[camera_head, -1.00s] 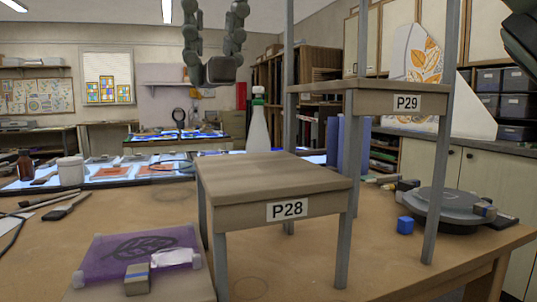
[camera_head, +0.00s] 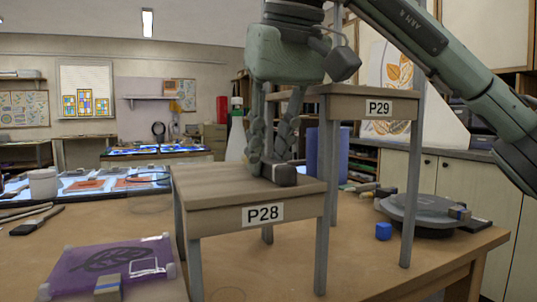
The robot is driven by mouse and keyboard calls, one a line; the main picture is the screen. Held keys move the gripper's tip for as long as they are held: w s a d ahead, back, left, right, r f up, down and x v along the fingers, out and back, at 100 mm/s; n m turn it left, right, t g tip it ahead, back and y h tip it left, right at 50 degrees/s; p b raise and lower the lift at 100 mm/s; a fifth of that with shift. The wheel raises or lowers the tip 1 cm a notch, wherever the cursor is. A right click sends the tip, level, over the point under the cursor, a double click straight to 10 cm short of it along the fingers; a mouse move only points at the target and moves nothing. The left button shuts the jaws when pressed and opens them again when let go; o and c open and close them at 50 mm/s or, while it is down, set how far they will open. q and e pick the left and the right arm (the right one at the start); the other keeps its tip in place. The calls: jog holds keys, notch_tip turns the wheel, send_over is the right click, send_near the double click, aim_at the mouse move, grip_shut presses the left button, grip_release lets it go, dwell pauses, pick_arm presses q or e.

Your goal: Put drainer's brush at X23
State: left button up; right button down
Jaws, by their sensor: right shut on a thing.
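My right gripper (camera_head: 271,162) comes down from above at the front stand labelled P28 (camera_head: 215,190). Its fingers are shut on a small dark grey block (camera_head: 284,175) with a pale end, at the right part of the stand's top. I cannot tell whether the block touches the wood. A dark flat brush (camera_head: 36,221) with a handle lies on the table at the far left, well apart from the gripper. I cannot tell whether it is the drainer's brush. No label X23 shows. My left gripper is not in view.
A taller stand labelled P29 (camera_head: 345,106) stands close behind right. A white bottle (camera_head: 236,143) is partly hidden behind the gripper. A purple sheet (camera_head: 75,274) lies front left. A blue cube (camera_head: 383,231) and a round turntable (camera_head: 425,209) are at right. The wooden table (camera_head: 120,220) is bare at middle left.

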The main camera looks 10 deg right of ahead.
jog(key=shift+f, duration=0.1)
jog(key=c, duration=1.4)
grip_release()
